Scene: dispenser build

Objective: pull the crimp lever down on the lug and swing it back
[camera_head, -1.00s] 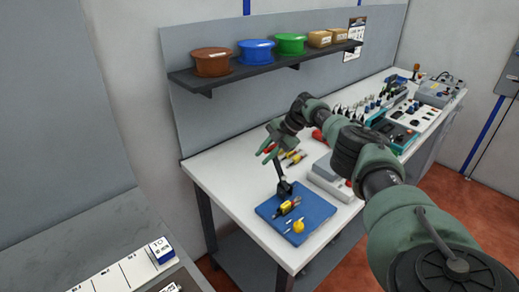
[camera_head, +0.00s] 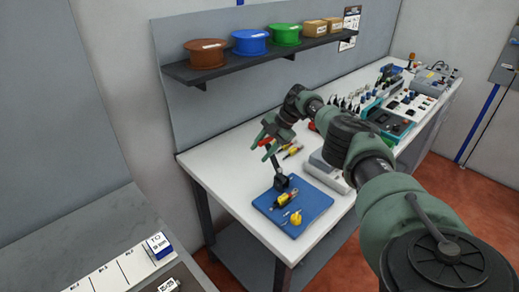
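The crimp lever (camera_head: 275,166) is a dark, near-upright arm on a small black base at the back of a blue mat (camera_head: 316,203). A red part (camera_head: 266,141), seemingly its grip, shows at its top. My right gripper (camera_head: 269,142) is at that top end, its green fingers pointing down around or beside the red part. Whether they touch it or are closed on it I cannot tell. A yellow and black piece (camera_head: 282,201) lies in front of the base. The lug is too small to make out. My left gripper is out of view.
A yellow round piece (camera_head: 296,218) and small pins lie on the mat. A grey box (camera_head: 326,172) stands to its right, with yellow-handled tools (camera_head: 291,150) behind. A shelf with spools (camera_head: 250,43) hangs above. The white bench (camera_head: 222,168) is clear at left.

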